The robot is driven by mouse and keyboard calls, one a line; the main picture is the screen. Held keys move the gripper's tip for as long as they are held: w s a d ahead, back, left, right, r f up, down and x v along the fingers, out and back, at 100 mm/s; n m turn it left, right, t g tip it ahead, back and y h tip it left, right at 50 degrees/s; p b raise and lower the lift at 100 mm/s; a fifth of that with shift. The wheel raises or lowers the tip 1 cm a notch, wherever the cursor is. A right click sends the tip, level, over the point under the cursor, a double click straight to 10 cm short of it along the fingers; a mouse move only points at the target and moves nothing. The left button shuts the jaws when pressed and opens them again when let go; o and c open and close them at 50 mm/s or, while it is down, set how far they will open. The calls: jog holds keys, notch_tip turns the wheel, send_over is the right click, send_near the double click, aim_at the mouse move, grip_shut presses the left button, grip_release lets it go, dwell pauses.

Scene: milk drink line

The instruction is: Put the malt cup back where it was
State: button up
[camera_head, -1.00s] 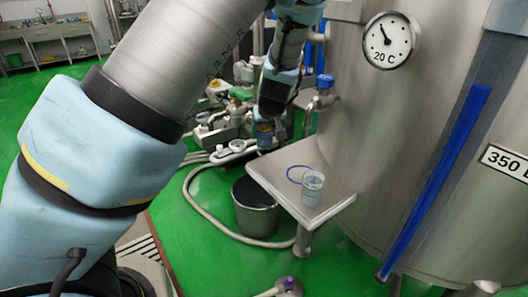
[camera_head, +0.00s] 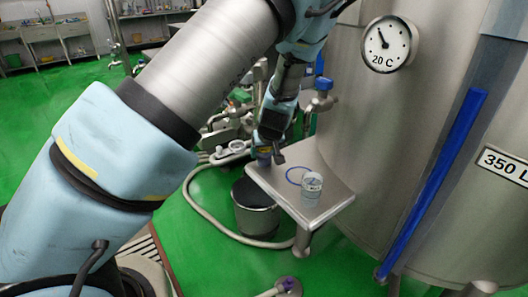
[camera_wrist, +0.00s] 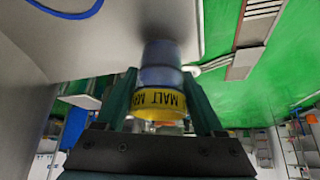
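The malt cup (camera_wrist: 160,78) shows in the wrist view between my gripper's fingers, with a yellow band lettered MALT. My gripper (camera_wrist: 161,84) is shut on it. In the head view my gripper (camera_head: 270,147) is at the far left edge of the steel shelf (camera_head: 324,210), and the cup (camera_head: 263,158) shows only partly below it. A blue ring (camera_head: 289,178) is marked on the shelf, right of my gripper. It also shows in the wrist view (camera_wrist: 68,15) at top left. Whether the held cup touches the shelf cannot be told.
A clear cup (camera_head: 312,190) stands on the shelf just right of the blue ring. The large steel tank (camera_head: 400,150) with a dial rises close behind the shelf. A bucket (camera_head: 255,215) and a hose (camera_head: 205,222) are on the green floor below. A blue-handled valve (camera_head: 324,88) is near the tank.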

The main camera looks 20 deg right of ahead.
jog(key=o, duration=0.3)
jog(key=shift+r, duration=0.3)
jog(key=v, duration=1.2)
jog(key=w+a+f+n+g+y, duration=0.1)
jog(key=a+g, duration=0.1)
jog(key=a, duration=0.7)
jog(key=w+a+f+g, duration=0.1)
jog(key=a, duration=0.7)
jog(key=shift+g, duration=0.9)
jog(key=shift+s+a+r, duration=0.85)
jog(key=shift+s+a, duration=0.25)
jog(key=shift+a, duration=1.95)
jog(key=shift+s+a+r, duration=0.8)
jog(key=shift+s+a, duration=0.3)
jog(key=shift+a, duration=1.95)
jog(key=shift+s+a+r, duration=0.85)
jog(key=shift+s+a, duration=0.3)
jog(key=shift+a, duration=1.9)
